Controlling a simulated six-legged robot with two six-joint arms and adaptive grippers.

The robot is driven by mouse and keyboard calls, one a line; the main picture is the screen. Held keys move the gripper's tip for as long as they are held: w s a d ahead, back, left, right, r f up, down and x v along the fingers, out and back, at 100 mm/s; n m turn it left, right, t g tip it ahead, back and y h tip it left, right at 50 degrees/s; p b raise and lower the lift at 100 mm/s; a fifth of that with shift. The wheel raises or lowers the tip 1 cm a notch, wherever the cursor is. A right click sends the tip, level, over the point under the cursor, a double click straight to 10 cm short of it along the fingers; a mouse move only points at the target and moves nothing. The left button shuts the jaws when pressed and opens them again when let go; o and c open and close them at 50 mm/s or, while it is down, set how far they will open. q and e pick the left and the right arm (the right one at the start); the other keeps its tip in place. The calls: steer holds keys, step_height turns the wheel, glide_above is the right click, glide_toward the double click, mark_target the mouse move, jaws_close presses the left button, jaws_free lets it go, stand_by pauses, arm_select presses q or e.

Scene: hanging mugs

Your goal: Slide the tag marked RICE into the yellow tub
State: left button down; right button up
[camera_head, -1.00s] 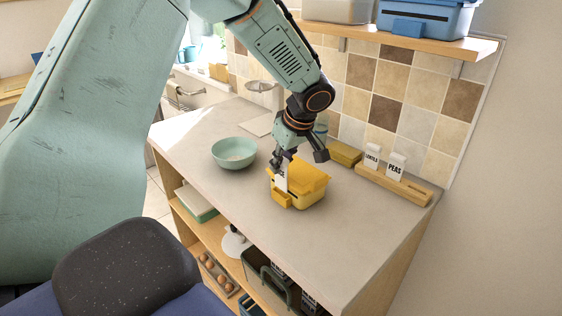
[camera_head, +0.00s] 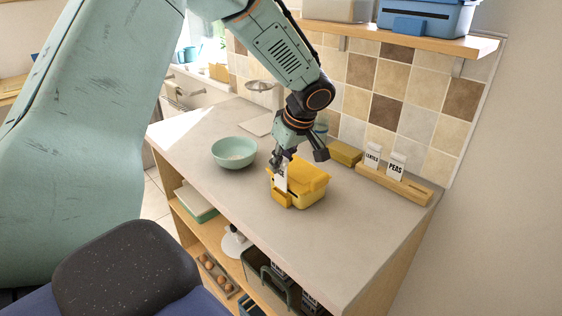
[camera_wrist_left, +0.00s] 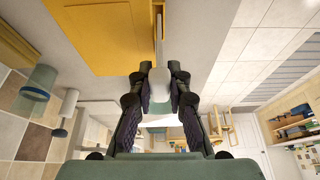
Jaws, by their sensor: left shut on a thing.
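The yellow tub (camera_head: 302,193) stands on the counter with its lid on and a small yellow holder on its front left face. My left gripper (camera_head: 281,160) is just above that face, shut on a white tag (camera_head: 281,180). The tag is upright against the front of the tub, its lower end at the holder; its lettering is too small to read. I cannot tell how deep it sits in the holder. In the left wrist view the fingers (camera_wrist_left: 163,90) close on the tag's pale top, with the tub (camera_wrist_left: 110,30) beside it. My right gripper is not in view.
A green bowl (camera_head: 234,152) stands left of the tub. A wooden rack (camera_head: 394,184) behind it to the right holds tags marked LENTILS and PEAS (camera_head: 397,165). A yellow block (camera_head: 345,153) lies by the tiled wall. The counter's front right is clear.

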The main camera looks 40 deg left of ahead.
mark_target(281, 189)
arm_select(q)
steer(key=shift+w+f+b, duration=0.1)
steer(key=shift+f+b, duration=1.25)
steer(key=shift+f, duration=0.15)
steer(key=shift+r, duration=0.25)
steer(key=shift+r+p, duration=0.8)
steer(key=shift+r, duration=0.2)
steer(key=shift+b, duration=0.45)
stand_by(1.3)
steer(key=shift+f+b, duration=1.05)
steer(key=shift+f, duration=0.15)
steer(key=c, duration=1.2)
jaws_free()
steer(key=v, duration=1.2)
